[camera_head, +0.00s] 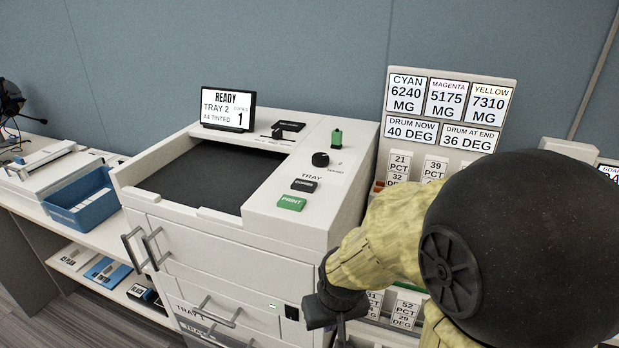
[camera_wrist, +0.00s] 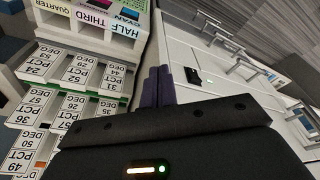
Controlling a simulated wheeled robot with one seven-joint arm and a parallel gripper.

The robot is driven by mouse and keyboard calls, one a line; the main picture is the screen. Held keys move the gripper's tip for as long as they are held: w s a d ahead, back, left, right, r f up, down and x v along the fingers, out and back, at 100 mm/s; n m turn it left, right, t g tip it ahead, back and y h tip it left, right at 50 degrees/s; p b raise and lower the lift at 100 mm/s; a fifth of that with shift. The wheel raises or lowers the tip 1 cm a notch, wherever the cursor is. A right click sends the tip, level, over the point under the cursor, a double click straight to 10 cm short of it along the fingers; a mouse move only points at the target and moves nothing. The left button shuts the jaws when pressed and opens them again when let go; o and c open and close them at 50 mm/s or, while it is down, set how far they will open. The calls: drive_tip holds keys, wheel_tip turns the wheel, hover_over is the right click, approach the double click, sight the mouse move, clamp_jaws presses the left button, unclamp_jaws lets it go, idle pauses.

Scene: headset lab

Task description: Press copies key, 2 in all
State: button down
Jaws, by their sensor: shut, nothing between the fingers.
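The copies key (camera_head: 304,185) is a small black key on the right-hand control strip of the white copier (camera_head: 250,228). It sits just behind the green PRINT key (camera_head: 291,203). The copier's display (camera_head: 228,109) reads READY, TRAY 2, A4 TINTED, and shows 1 for copies. My gripper (camera_head: 342,325) is in front of the copier's right front corner, below the control strip and apart from the keys. In the wrist view its dark fingers (camera_wrist: 157,86) are together with nothing between them. The keys are not in the wrist view.
A black TRAY knob (camera_head: 320,159), a green switch (camera_head: 337,138) and a slider (camera_head: 277,133) share the copier top. Drawer handles (camera_head: 215,312) stick out in front. A panel of labelled cards (camera_head: 449,75) stands at right. A blue bin (camera_head: 78,204) is at left.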

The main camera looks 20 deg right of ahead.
wheel_tip(320, 180, up, 32)
drive_tip(key=w+d+n+p, duration=0.1)
drive_tip(key=w+p, duration=0.1)
drive_tip(key=p, duration=3)
drive_tip(key=w+n+t+y+p, duration=0.3)
drive_tip(key=w+n+t+y, duration=0.1)
drive_tip(key=w+n, duration=1.1)
drive_tip(key=shift+w+r+t+y, duration=0.35)
drive_tip(key=shift+w+y, duration=0.35)
drive_tip(key=shift+w, duration=0.45)
drive_tip(key=shift+f, duration=0.2)
